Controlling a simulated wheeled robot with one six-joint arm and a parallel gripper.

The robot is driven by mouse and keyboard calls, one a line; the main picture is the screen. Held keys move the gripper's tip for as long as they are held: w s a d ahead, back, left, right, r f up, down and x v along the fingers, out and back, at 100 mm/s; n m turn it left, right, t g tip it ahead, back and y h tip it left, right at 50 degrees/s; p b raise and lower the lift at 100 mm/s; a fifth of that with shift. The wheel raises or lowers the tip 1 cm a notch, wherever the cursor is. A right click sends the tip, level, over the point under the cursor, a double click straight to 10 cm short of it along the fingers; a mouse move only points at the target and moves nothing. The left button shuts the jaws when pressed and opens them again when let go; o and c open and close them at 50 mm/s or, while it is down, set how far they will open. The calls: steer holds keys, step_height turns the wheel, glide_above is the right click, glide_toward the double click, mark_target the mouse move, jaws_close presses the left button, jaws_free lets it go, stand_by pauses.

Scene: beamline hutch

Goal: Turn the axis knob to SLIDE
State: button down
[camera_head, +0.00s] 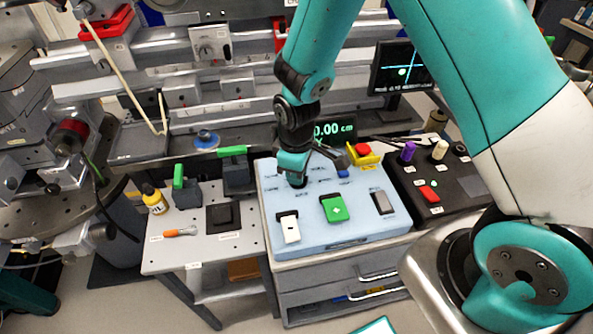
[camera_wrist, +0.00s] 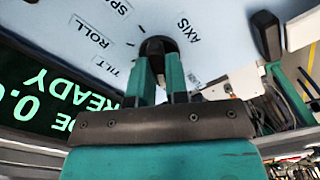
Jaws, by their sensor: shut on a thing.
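The axis knob (camera_wrist: 158,45) is a black round knob on the light blue panel (camera_head: 330,237). In the wrist view it sits among printed labels: AXIS, TILT, ROLL and one partly cut off. Another label beside the right finger is too covered to read. My gripper (camera_wrist: 158,64) is shut on the knob from above, one finger on each side. In the head view my gripper (camera_head: 297,180) is at the panel's back left and hides most of the knob. I cannot tell which label the knob points to.
A green button (camera_head: 334,209), a white switch (camera_head: 289,228) and a grey switch (camera_head: 382,203) are on the panel's front half. A red button on a yellow base (camera_head: 363,152) is at its back right. A black box with knobs (camera_head: 440,180) stands to the right.

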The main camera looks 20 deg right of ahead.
steer(key=shift+w, duration=0.1)
stand_by(0.3)
steer(key=c, duration=1.1)
jaws_free()
step_height(320, 180, up, 18)
steer(key=shift+f, duration=0.25)
